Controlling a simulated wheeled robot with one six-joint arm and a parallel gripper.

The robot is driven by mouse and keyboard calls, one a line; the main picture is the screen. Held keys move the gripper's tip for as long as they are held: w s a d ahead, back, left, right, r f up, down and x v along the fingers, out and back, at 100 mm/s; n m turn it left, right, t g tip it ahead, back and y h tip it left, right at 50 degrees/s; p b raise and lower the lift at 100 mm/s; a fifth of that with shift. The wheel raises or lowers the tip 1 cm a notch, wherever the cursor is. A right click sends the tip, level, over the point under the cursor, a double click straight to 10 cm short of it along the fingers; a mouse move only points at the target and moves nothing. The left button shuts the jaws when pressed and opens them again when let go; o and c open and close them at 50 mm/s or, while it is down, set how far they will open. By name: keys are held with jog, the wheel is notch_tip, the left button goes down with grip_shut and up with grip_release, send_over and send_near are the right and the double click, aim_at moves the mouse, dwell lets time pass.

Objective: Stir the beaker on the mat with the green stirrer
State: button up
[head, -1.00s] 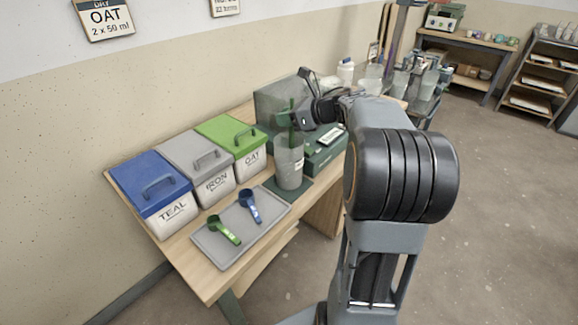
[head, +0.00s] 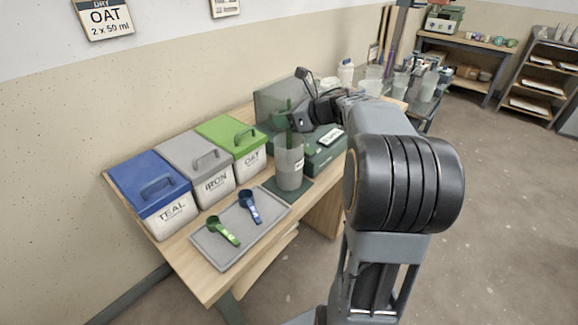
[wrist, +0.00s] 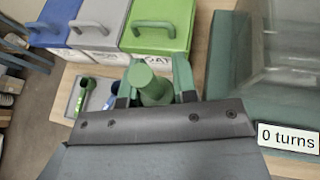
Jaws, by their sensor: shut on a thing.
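The grey translucent beaker (head: 289,166) stands upright on the dark green mat (head: 270,186), at the right of the table. My gripper (head: 292,116) is over the beaker and shut on the green stirrer (head: 289,138). The stirrer hangs down, with its lower end inside the beaker's mouth; how deep it reaches is hard to tell. In the wrist view the stirrer's round green top (wrist: 150,84) sits between my two fingers. The beaker is hidden there behind the gripper. A sign (wrist: 289,138) reads "0 turns".
Teal, iron and oat bins (head: 215,186) line the wall side. A grey tray (head: 215,253) holds a green scoop (head: 222,231) and a blue scoop (head: 249,205). A dark green box (head: 325,152) stands close behind the beaker on the right.

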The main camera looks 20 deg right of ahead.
jog(key=shift+w+d, duration=0.2)
jog(key=shift+d, duration=0.35)
jog(key=shift+s+a+b, duration=0.25)
jog(key=shift+a+b, duration=0.05)
jog(key=shift+a, duration=0.3)
jog(key=shift+s+a+b, duration=0.25)
jog(key=shift+a, duration=0.3)
jog(key=shift+d, duration=0.15)
jog(key=shift+w+d, duration=0.25)
jog(key=shift+d, duration=0.25)
jog(key=shift+w+d, duration=0.25)
jog(key=shift+d, duration=0.25)
jog(key=shift+a, duration=0.1)
